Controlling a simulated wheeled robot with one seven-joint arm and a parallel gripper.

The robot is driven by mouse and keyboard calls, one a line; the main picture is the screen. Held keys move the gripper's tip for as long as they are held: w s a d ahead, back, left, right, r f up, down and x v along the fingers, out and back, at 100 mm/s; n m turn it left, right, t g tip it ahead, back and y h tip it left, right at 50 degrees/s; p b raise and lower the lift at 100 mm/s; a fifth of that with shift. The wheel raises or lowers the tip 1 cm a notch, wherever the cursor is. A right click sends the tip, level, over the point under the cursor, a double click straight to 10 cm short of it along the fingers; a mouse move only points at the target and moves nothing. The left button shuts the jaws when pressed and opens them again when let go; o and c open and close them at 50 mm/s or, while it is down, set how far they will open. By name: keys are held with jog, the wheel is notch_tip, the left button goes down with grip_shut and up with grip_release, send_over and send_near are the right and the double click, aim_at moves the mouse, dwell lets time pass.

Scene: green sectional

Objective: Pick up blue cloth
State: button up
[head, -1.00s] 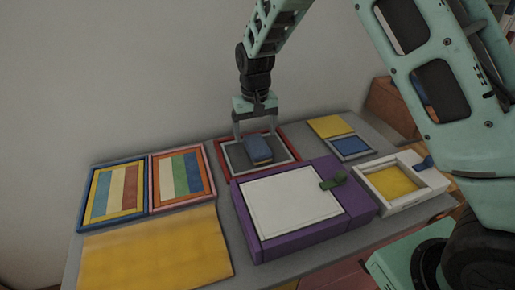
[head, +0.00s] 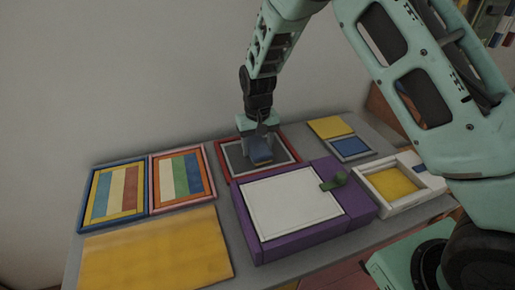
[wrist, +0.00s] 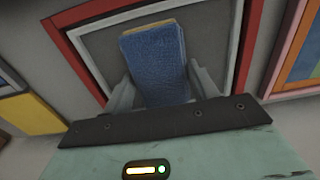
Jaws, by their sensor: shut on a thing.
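The blue cloth (head: 260,155) is a small folded block with a yellowish edge, over the grey middle of a red-and-white framed board (head: 289,146) at the back of the table. My gripper (head: 260,151) reaches down over it from above and is shut on it. In the wrist view the cloth (wrist: 155,65) fills the space between the two grey fingers (wrist: 157,92), its textured blue face toward the camera. I cannot tell whether it still touches the board.
A purple box (head: 300,240) with a white lid and green knob stands just in front. Striped framed boards (head: 118,192) and a yellow sheet (head: 155,255) lie left. A white tray with yellow inside (head: 393,183) and a blue-panelled frame (head: 349,146) lie right.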

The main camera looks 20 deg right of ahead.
aim_at(257, 145)
notch_tip(257, 145, up, 10)
dwell(0.5)
jog(key=o, duration=0.4)
jog(key=shift+c, duration=1.2)
